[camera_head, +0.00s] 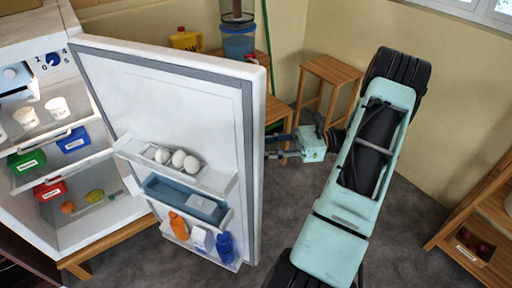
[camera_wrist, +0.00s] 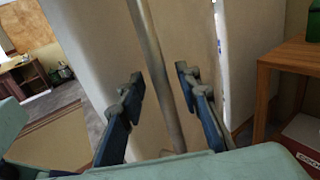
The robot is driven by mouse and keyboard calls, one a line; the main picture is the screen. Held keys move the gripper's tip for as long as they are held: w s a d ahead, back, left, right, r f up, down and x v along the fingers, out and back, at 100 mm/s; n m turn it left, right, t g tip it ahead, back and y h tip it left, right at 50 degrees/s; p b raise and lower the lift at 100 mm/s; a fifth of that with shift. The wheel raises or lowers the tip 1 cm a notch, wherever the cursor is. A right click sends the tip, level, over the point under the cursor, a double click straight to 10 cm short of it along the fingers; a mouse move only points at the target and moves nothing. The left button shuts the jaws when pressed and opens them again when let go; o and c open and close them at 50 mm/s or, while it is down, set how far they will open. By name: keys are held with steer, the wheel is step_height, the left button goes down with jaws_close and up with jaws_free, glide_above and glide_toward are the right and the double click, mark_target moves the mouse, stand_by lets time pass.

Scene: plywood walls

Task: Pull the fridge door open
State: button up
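The white fridge door (camera_head: 168,88) stands swung wide open in the head view, its inner face and shelves showing. The fridge body (camera_head: 25,55) is at the left with its inside exposed. In the wrist view, the door's outer face (camera_wrist: 118,75) fills the middle, with a long metal handle (camera_wrist: 160,75) running down it. My gripper (camera_wrist: 160,88) has one finger on each side of the handle, with visible gaps, so it looks open around it. In the head view my gripper is at the door's outer side, its fingertips partly hidden behind the door edge.
Eggs (camera_head: 178,159), an orange bottle (camera_head: 179,225) and a blue bottle (camera_head: 224,246) sit on the door shelves. A wooden stool (camera_head: 333,70) stands behind my arm. A wooden shelf (camera_head: 468,222) is at the right. Grey floor lies between the door and shelf.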

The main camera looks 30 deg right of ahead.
steer(key=v, duration=1)
steer(key=shift+s+d, duration=0.15)
steer(key=shift+d, duration=0.1)
